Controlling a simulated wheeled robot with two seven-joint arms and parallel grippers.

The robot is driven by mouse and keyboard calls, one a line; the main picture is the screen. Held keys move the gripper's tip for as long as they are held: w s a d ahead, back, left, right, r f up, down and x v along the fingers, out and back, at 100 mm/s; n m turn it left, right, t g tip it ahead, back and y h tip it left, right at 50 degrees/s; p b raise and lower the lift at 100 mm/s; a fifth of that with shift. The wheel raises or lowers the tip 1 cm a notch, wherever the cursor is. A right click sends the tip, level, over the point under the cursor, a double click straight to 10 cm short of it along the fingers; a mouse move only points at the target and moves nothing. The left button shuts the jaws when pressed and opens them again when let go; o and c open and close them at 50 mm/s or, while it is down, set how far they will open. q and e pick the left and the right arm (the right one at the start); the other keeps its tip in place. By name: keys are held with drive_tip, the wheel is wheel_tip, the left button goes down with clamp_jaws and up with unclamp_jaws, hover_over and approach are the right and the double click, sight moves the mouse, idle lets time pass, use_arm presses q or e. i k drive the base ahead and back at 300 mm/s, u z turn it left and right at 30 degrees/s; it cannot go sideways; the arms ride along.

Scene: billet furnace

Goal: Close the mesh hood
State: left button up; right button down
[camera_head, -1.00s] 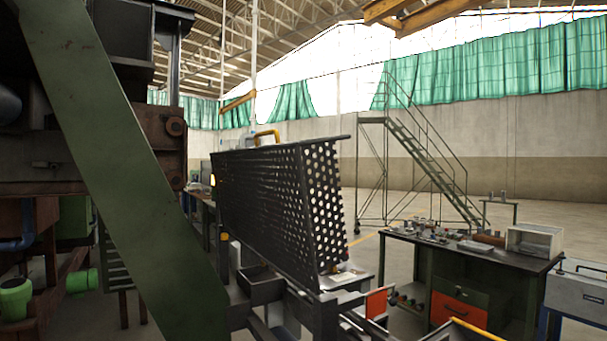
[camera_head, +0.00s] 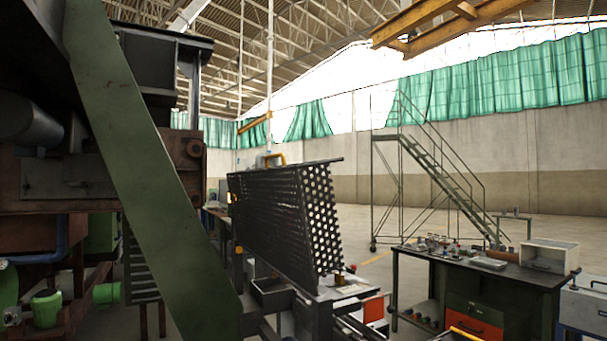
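The mesh hood (camera_head: 285,215) is a dark perforated metal panel box in the middle of the head view.
A wide green slanted beam (camera_head: 150,170) crosses the left foreground beside the furnace machinery (camera_head: 60,180). A workbench (camera_head: 480,275) with small parts and an orange drawer stands at right. Green stairs (camera_head: 435,165) stand behind. Open floor lies between hood and stairs.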

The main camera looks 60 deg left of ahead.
sight(301, 278)
drive_tip(key=k, duration=1.6)
drive_tip(key=u, duration=2.05)
drive_tip(key=i, duration=1.65)
